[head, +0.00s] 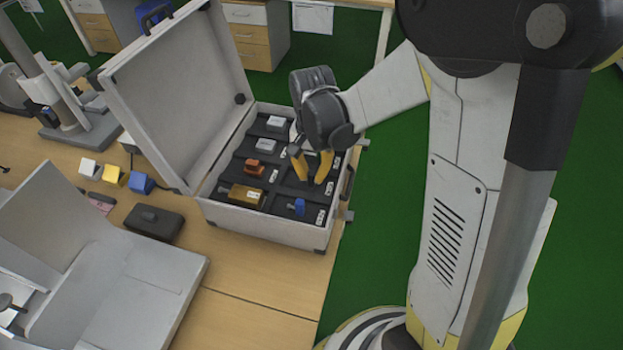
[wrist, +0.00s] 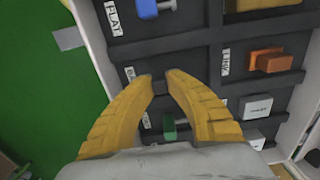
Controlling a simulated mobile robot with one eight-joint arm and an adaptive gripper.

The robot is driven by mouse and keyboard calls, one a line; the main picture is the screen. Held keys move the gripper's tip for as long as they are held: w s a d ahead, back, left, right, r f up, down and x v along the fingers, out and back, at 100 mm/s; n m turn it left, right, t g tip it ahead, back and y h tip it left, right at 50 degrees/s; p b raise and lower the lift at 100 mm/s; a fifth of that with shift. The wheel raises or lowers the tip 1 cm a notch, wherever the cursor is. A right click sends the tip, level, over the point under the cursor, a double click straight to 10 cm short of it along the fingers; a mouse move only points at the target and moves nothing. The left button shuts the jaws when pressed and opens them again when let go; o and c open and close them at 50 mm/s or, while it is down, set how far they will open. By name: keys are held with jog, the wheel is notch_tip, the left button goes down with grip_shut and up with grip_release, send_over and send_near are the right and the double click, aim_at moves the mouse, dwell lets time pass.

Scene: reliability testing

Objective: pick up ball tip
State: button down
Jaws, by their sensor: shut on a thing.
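My gripper (wrist: 161,78) has its two yellow fingers closed in on a small dark piece (wrist: 160,88), which I take to be the ball tip. It sits between the fingertips over a compartment of the open case, beside a label showing only "B". Whether it is lifted off the compartment floor is not clear. In the head view my gripper (head: 311,180) reaches down into the right side of the case (head: 270,228); the piece cannot be made out there.
A blue piece (wrist: 150,8) by the "FLAT" label, a green piece (wrist: 172,126) and an orange piece (wrist: 270,61) by "LINK" lie in neighbouring compartments. Dark dividers separate them. The raised lid (head: 180,95) stands at the left. Open table (head: 250,290) lies in front.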

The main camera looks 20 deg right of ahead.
aim_at(312, 173)
notch_tip(312, 173, up, 4)
jog(key=p, duration=0.2)
jog(key=shift+r+p, duration=0.15)
jog(key=shift+p, duration=0.15)
jog(key=s+d+r+p, duration=0.4)
jog(key=s+d+r, duration=0.2)
jog(key=d, duration=0.3)
jog(key=shift+s+r, duration=0.35)
jog(key=shift+s, duration=0.05)
